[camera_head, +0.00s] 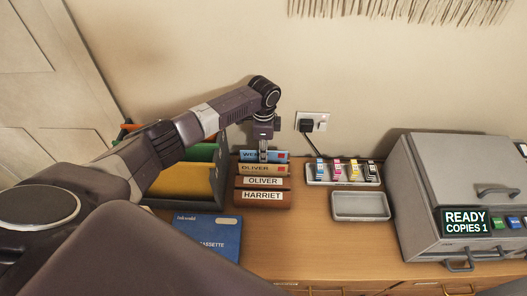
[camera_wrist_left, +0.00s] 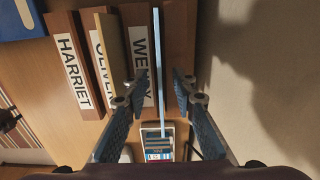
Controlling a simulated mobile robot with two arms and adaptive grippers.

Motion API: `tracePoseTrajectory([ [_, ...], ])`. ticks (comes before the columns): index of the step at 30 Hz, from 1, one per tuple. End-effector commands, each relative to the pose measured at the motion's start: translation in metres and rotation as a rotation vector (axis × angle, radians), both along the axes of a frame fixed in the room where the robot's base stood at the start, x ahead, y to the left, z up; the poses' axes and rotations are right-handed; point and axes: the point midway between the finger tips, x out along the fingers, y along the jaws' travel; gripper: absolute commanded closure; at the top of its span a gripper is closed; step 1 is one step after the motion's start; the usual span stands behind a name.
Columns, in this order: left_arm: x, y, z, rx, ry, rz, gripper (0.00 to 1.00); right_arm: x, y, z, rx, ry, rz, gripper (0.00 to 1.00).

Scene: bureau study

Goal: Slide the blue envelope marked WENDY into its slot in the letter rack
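The blue envelope (camera_head: 281,155), with a red stamp and a partly hidden name starting "WE", stands at the back of the wooden letter rack (camera_head: 245,200). In the left wrist view the envelope (camera_wrist_left: 160,60) is seen edge-on, upright, between the WENDY plate (camera_wrist_left: 139,58) and the rear panel of the rack (camera_wrist_left: 181,28). My left gripper (camera_head: 263,156) is above the rack; in the left wrist view its fingers (camera_wrist_left: 162,88) stand on either side of the envelope with gaps visible, open. The envelope's lower part is hidden. My right gripper is not in view.
A tan OLIVER envelope (camera_head: 262,169) stands in the slot in front. A file holder with folders (camera_head: 184,182) is left, a blue cassette box (camera_head: 208,236) front left. An ink cartridge tray (camera_head: 343,181), an empty grey tray (camera_head: 360,206) and a copier (camera_head: 440,180) are right.

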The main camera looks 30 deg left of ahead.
Motion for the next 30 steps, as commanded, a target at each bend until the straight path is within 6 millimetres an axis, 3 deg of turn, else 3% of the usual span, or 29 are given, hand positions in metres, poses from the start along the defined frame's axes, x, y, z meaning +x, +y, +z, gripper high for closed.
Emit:
tracePoseTrajectory([
  [8, 0.001, 0.000, 0.007, 0.000, -0.001, 0.000, 0.75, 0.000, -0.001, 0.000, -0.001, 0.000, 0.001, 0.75],
  [21, 0.000, 0.000, 0.092, 0.000, -0.002, 0.000, 0.75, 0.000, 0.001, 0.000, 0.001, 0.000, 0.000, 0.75],
  [30, 0.000, 0.000, 0.119, 0.000, 0.000, 0.000, 0.75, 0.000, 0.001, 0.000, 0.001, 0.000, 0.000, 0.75],
])
